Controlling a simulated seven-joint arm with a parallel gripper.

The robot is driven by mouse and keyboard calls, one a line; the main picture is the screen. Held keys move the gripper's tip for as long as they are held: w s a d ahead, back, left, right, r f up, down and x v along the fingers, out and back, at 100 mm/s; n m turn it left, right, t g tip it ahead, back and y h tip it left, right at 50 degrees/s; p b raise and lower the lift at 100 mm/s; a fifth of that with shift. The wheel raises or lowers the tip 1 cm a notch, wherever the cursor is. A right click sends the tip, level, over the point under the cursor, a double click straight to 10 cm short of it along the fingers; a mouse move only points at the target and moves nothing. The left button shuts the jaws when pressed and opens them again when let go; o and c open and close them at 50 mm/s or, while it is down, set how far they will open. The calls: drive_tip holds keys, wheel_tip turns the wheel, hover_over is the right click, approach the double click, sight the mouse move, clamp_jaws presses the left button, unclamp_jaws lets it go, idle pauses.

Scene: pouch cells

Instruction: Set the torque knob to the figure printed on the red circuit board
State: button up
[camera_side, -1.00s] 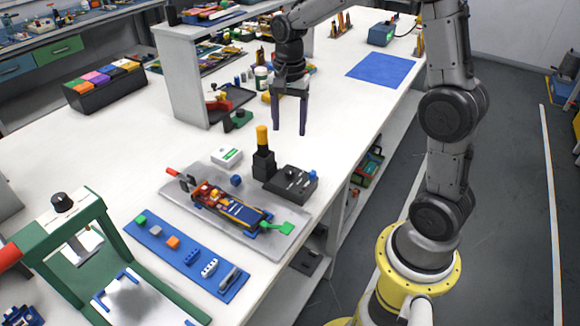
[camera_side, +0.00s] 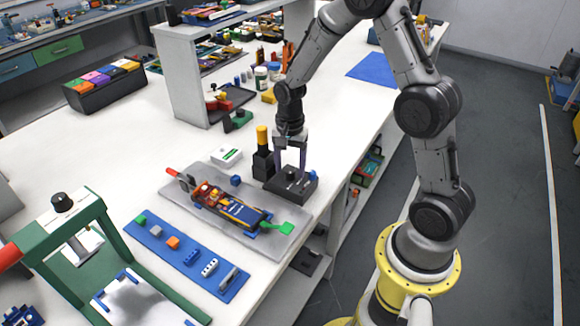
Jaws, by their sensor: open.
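The black control box (camera_side: 284,188) sits at the right of the work area, with a small dark knob (camera_side: 291,173) on its top. My gripper (camera_side: 290,166) points down over this box. Its two fingers are apart, one on each side of the knob in this view; I cannot tell whether they touch it. The red circuit board (camera_side: 205,192) lies in the grey fixture plate (camera_side: 285,214), at the left end of a dark blue pouch cell (camera_side: 244,212). The figure printed on the board is too small to read, and so is the knob's setting.
A green press (camera_side: 85,238) stands at the front left. The left middle of the table is clear.

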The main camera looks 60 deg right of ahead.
drive_tip(key=shift+f, duration=0.1)
clamp_jaws()
idle(0.3)
drive_tip(key=shift+n, duration=0.4)
drive_tip(key=n, duration=1.4)
drive_tip(key=shift+a, duration=0.1)
drive_tip(key=n, duration=0.4)
drive_tip(key=shift+n, duration=0.4)
